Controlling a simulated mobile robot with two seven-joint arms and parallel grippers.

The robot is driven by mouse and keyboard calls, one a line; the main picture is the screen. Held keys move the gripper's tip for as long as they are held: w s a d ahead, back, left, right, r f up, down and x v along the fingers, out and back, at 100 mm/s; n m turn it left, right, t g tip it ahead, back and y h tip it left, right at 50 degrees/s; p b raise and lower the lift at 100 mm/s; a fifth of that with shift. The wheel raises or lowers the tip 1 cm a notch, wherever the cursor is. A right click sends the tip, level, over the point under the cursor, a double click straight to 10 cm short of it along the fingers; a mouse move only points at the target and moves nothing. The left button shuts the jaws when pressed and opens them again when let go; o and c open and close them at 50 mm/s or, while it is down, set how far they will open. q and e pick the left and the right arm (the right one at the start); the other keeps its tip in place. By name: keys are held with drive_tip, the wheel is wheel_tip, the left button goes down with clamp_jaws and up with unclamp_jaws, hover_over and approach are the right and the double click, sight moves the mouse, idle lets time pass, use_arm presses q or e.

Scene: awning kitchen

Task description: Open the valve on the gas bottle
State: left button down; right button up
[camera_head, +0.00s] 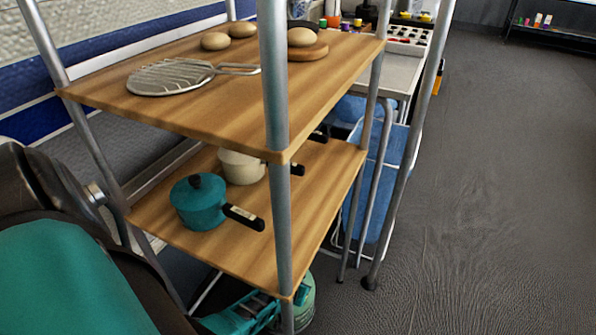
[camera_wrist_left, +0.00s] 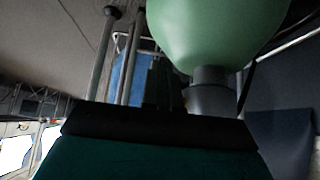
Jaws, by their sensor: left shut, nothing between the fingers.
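The gas bottle (camera_head: 305,302) is pale green and stands low beneath the wooden shelf unit, mostly hidden by a shelf and a post. In the left wrist view, which looks upside down, its rounded green body (camera_wrist_left: 215,30) fills the top, with a grey neck and valve part (camera_wrist_left: 211,92) below. My left gripper (camera_head: 262,308) is teal and dark, under the lower shelf beside the bottle. Its dark fingers (camera_wrist_left: 165,90) look shut and empty, close beside the valve part in the picture; I cannot tell whether they touch. My right gripper is not in view.
The lower shelf (camera_head: 270,255) holds a teal pot (camera_head: 197,203) and a cream pot (camera_head: 240,167). Metal posts (camera_head: 276,90) stand close to my left arm. Open floor (camera_head: 500,180) lies right.

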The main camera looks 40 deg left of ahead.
use_arm(q)
drive_tip(key=shift+f, duration=0.15)
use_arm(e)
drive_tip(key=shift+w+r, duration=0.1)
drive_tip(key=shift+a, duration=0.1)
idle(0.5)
use_arm(q)
drive_tip(key=shift+r+p, duration=0.85)
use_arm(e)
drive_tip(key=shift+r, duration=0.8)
